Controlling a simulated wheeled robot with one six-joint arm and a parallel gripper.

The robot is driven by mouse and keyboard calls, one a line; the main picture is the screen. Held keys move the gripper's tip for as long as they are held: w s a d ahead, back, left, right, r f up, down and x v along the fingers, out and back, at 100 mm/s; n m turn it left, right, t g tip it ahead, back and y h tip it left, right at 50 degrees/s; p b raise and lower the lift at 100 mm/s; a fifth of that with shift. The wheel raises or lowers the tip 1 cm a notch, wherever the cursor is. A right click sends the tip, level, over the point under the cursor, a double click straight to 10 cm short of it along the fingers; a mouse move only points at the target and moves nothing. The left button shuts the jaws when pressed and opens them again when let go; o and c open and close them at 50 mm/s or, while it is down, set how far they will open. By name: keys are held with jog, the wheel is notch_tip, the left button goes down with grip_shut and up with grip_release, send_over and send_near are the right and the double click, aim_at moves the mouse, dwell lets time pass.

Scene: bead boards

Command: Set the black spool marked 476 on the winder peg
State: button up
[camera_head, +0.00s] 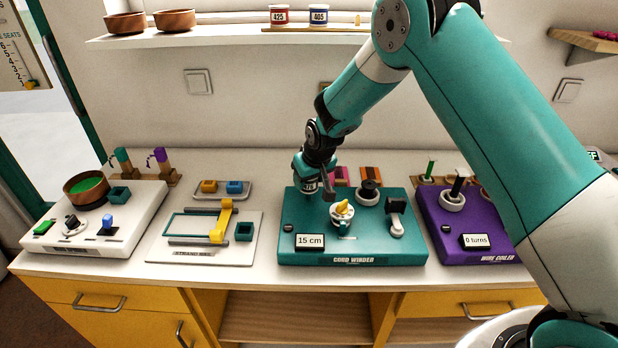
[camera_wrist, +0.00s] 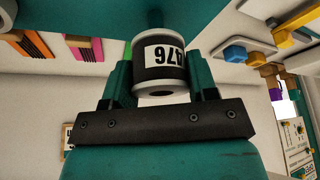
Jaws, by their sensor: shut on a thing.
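The black spool marked 476 (camera_wrist: 150,74) is held between the teal fingers of my gripper (camera_wrist: 160,80). Its white label appears upside down in the wrist view. In the head view the spool (camera_head: 310,185) is at the back left of the teal cord winder (camera_head: 390,248), in my gripper (camera_head: 318,188).
A strand board (camera_head: 190,252) is to the left, a purple wire coiler (camera_head: 460,220) to the right. Spools 425 (camera_head: 279,15) and 405 (camera_head: 318,15) stand on the shelf.

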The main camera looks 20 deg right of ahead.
jog(key=shift+f, duration=0.1)
jog(key=shift+f+b, duration=0.55)
jog(key=shift+f, duration=0.1)
jog(key=shift+f+b, duration=0.7)
jog(key=shift+f, duration=0.3)
jog(key=o, duration=1)
jog(key=shift+r+p, duration=2.2)
jog(key=shift+r, duration=1.3)
